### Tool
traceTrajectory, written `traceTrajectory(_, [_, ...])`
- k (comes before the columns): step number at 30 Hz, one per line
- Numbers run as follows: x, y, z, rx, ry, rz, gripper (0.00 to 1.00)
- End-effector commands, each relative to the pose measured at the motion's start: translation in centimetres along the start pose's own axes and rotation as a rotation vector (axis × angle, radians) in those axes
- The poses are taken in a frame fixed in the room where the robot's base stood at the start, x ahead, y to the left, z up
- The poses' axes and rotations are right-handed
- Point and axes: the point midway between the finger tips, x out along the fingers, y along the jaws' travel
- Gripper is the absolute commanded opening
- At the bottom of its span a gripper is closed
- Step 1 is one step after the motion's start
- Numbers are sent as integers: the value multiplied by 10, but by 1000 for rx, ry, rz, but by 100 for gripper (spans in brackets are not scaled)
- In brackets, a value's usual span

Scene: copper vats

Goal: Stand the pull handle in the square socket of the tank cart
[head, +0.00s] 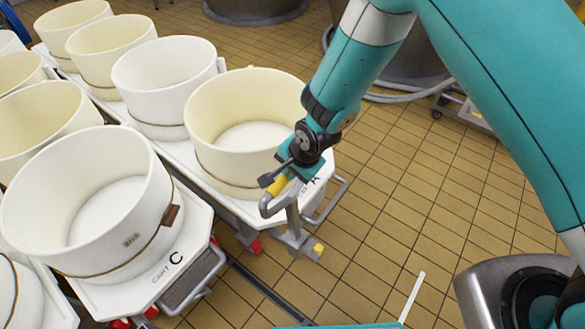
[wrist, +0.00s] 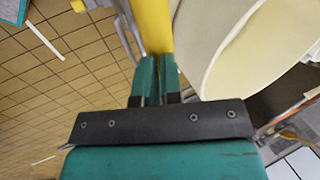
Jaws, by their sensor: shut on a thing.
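My gripper (head: 284,178) is shut on the yellow part of the pull handle (head: 278,185), at the front corner of a white tank cart (head: 237,205). In the wrist view my gripper (wrist: 158,68) has both teal fingers against the yellow handle (wrist: 151,25), which runs out of the top of the picture. In the head view grey bars sit close below the grip, and a grey upright (head: 293,217) stands over a metal foot with a yellow tip. I cannot tell which bars belong to the handle. The square socket cannot be made out.
Another cart, marked C (head: 172,262), stands at front left with a large white tub (head: 90,200). Several more tubs on carts fill the back left. A cream tub (head: 248,120) stands right beside my gripper. Tiled floor (head: 400,210) is open to the right.

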Motion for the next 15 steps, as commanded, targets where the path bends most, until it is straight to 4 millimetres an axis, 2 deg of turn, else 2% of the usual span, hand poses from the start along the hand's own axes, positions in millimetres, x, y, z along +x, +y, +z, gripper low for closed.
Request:
traceTrajectory(1, [10,28,2,0,-13,66,0])
traceTrajectory(15, [-37,24,8,0,-7,49,0])
